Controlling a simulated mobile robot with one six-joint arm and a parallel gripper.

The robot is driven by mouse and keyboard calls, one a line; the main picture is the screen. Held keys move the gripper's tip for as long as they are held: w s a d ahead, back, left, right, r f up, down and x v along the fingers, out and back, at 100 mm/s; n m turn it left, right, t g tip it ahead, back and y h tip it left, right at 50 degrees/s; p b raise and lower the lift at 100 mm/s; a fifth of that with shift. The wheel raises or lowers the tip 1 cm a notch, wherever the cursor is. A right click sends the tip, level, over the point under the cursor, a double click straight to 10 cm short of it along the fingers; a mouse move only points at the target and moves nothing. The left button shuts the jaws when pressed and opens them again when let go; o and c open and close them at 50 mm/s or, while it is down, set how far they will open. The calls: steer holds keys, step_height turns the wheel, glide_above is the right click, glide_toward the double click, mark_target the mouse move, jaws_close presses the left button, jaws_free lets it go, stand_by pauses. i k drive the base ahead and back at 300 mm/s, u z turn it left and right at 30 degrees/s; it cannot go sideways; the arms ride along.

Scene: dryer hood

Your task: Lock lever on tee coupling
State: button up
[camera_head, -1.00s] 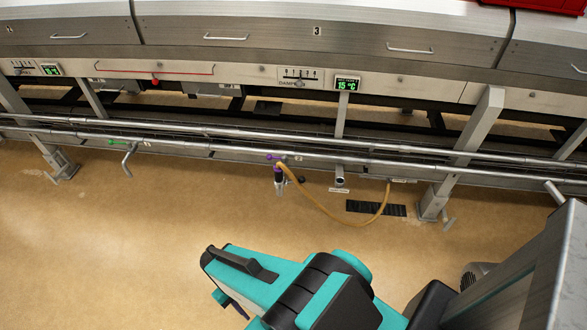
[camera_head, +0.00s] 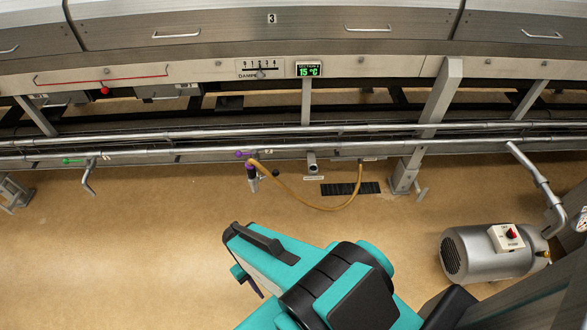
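A purple lever (camera_head: 243,154) shows small on the lower pipe rail in the head view, left of centre. A tan hose (camera_head: 292,193) runs from beside this fitting to the right in a sagging loop. The picture is too small to tell which part is the tee coupling or whether the lever is locked. My teal arm fills the lower middle, well short of the fitting. A small teal and dark end part (camera_head: 246,281) shows beneath it; its finger opening is hidden.
A green-handled valve (camera_head: 74,161) sits at the left. An open pipe stub (camera_head: 312,163) and a black floor grate (camera_head: 350,188) are right of the fitting. A grey motor (camera_head: 490,252) stands at the right. The tan floor before the fitting is clear.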

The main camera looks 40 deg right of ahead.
mark_target(276, 172)
steer(key=z, duration=0.9)
steer(key=k, duration=0.95)
steer(key=i, duration=0.7)
